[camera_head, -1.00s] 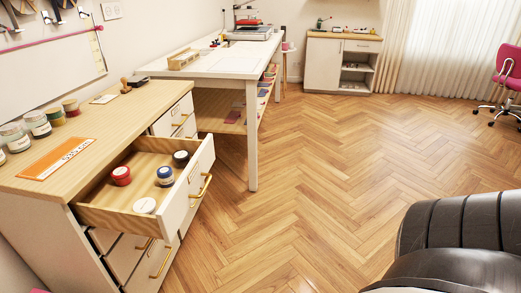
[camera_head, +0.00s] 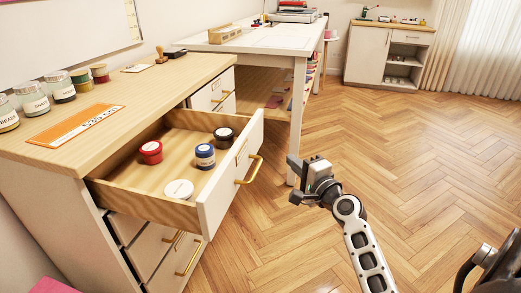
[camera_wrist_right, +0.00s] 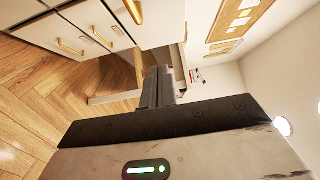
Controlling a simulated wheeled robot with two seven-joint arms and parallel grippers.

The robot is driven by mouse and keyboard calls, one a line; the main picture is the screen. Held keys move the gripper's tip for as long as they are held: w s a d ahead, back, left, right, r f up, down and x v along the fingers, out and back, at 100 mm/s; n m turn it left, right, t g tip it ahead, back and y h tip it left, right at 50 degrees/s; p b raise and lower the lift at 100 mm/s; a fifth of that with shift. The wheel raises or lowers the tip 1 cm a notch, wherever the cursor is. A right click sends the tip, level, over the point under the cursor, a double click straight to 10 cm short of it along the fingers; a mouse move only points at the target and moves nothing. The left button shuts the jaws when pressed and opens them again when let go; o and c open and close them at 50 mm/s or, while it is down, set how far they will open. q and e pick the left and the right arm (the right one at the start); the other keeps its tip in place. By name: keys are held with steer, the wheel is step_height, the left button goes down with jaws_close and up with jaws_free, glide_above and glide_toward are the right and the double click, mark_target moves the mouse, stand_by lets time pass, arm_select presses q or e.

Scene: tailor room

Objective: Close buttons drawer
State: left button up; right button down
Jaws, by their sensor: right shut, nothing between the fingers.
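The open drawer (camera_head: 232,185) sticks out of the top of the white cabinet with the wooden top. Its front carries a gold handle (camera_head: 249,170). Inside stand jars with a red lid (camera_head: 151,152), a blue-and-white one (camera_head: 205,156), a black one (camera_head: 224,138) and a white lid (camera_head: 179,190). My right gripper (camera_head: 293,180) is shut and empty, to the right of the drawer front and apart from the handle. Its closed fingers show in the right wrist view (camera_wrist_right: 160,80), with gold-handled white drawer fronts (camera_wrist_right: 95,25) beyond. My left gripper is out of view.
The wooden floor (camera_head: 400,150) to the right is clear.

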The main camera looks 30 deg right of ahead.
glide_toward(256, 139)
steer(key=w+d, duration=0.2)
steer(key=d, duration=0.1)
steer(key=w+a, duration=0.2)
steer(key=w, duration=0.1)
steer(key=shift+r, duration=0.15)
steer(key=shift+w+a, duration=0.25)
steer(key=shift+w, duration=0.1)
steer(key=shift+w, duration=0.15)
